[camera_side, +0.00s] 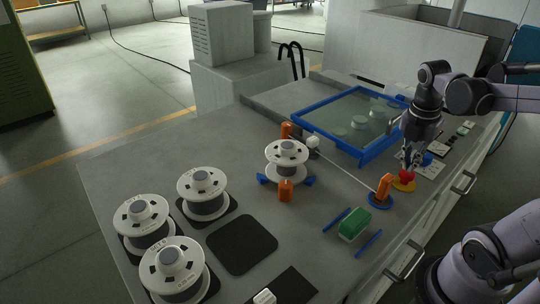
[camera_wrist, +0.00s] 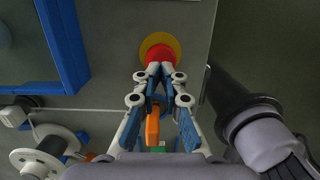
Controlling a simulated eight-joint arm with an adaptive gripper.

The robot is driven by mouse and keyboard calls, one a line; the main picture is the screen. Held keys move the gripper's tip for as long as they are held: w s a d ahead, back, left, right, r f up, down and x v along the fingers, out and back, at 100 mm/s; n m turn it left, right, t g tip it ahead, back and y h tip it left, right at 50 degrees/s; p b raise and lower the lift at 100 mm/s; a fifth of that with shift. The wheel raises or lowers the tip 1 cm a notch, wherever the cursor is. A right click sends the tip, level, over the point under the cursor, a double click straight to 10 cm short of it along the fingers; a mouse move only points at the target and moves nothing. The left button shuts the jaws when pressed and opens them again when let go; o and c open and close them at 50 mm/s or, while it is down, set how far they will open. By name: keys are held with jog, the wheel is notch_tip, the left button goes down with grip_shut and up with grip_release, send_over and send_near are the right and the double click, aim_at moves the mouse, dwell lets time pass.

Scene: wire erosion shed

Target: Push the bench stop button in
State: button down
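The bench stop button is a red mushroom head (camera_side: 407,175) on a yellow round base (camera_side: 403,186), near the bench's right edge in the side view. The red head also shows in the wrist view (camera_wrist: 160,53), at the top middle. My gripper (camera_side: 409,165) points down right above the button. In the wrist view its fingertips (camera_wrist: 160,68) come together at the red head's near edge, with nothing between them. The tips overlap the head in view, and I cannot tell whether they touch it. They partly hide the head.
An orange post on a blue base (camera_side: 384,187) stands close beside the button, with a wire running to it. A blue-framed tank (camera_side: 352,122) lies behind. A green block (camera_side: 354,224), blue bars and several white spools (camera_side: 205,190) occupy the bench.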

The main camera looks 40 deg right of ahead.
notch_tip(320, 180, up, 12)
jog(key=a, duration=0.1)
jog(key=shift+w+a+r, duration=0.15)
jog(key=shift+a, duration=0.15)
dwell(0.4)
jog(key=w+a+f+m+t, duration=0.2)
jog(key=a+f+m, duration=0.1)
jog(key=a+m, duration=0.1)
jog(key=w+a+f+m+t+y, duration=0.1)
jog(key=w+a+f+m+t, duration=0.1)
jog(key=a+f+m, duration=0.2)
jog(key=w+a+f+m+t, duration=0.3)
jog(key=a+m, duration=0.3)
jog(key=m, duration=0.2)
jog(key=shift+w+a+f+m, duration=0.1)
jog(key=shift+a+f+m, duration=0.05)
jog(key=shift+f+m, duration=0.25)
jog(key=shift+a+f+m+y, duration=0.15)
jog(key=shift+a+m+y, duration=0.15)
jog(key=shift+a+m, duration=0.25)
jog(key=shift+d, duration=0.15)
